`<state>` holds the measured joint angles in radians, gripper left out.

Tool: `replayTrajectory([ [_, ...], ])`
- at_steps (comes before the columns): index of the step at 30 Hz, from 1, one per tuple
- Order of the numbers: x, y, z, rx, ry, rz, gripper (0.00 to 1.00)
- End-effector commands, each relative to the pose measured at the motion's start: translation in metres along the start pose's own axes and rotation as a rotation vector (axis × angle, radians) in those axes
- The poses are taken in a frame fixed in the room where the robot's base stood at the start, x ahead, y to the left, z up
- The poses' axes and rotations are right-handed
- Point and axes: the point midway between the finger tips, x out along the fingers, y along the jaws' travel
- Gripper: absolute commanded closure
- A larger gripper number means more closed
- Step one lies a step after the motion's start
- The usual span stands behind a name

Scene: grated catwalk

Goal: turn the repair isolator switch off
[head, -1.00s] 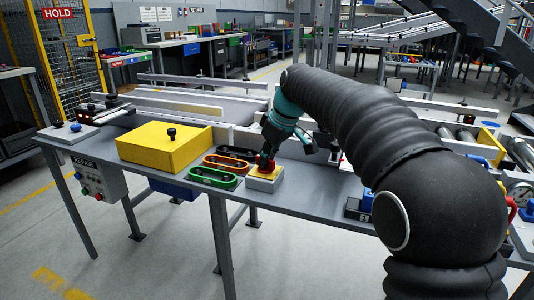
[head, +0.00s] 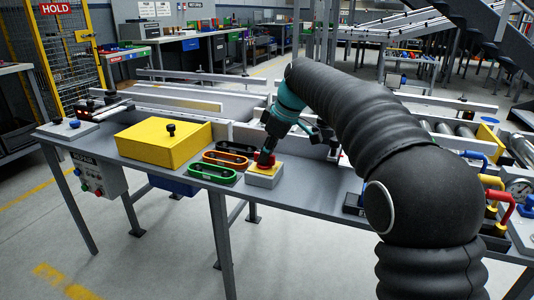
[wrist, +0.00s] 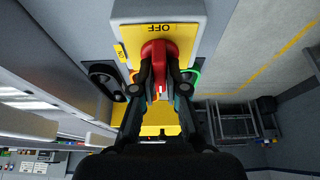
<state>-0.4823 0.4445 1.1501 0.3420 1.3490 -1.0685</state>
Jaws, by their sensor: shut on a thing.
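The repair isolator switch is a small grey box (head: 264,181) with a yellow plate and a red knob, near the table's front edge. In the wrist view its yellow plate (wrist: 185,35) carries the word OFF at the top and a small ON label at the left. The red knob (wrist: 158,50) sits between the fingers. My gripper (wrist: 160,82) is shut on the red knob, a finger on each side. In the head view my gripper (head: 267,154) reaches down onto the switch and partly hides the knob. I cannot tell the knob's exact setting.
Green (head: 213,173), orange and black oval handles lie left of the switch, beside a yellow box (head: 163,146) with a black knob. A control box (head: 98,177) with buttons hangs at the table's left end. Blue, yellow and red handles (head: 503,202) stand at the right.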

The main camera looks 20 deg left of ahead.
Motion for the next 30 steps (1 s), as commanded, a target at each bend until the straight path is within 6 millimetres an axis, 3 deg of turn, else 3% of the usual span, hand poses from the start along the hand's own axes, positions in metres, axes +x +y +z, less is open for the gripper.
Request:
replayTrajectory([
  [1, -0.001, 0.0, -0.002, -0.002, 0.003, 0.002, 1.0],
  [3, -0.001, 0.0, -0.001, -0.002, 0.003, 0.002, 0.75],
  [5, -0.001, 0.0, -0.001, -0.002, 0.003, 0.002, 0.62],
  [17, -0.007, 0.001, 0.0, 0.001, 0.002, 0.002, 0.62],
  [30, -0.086, 0.001, 0.0, 0.0, 0.002, 0.004, 0.62],
])
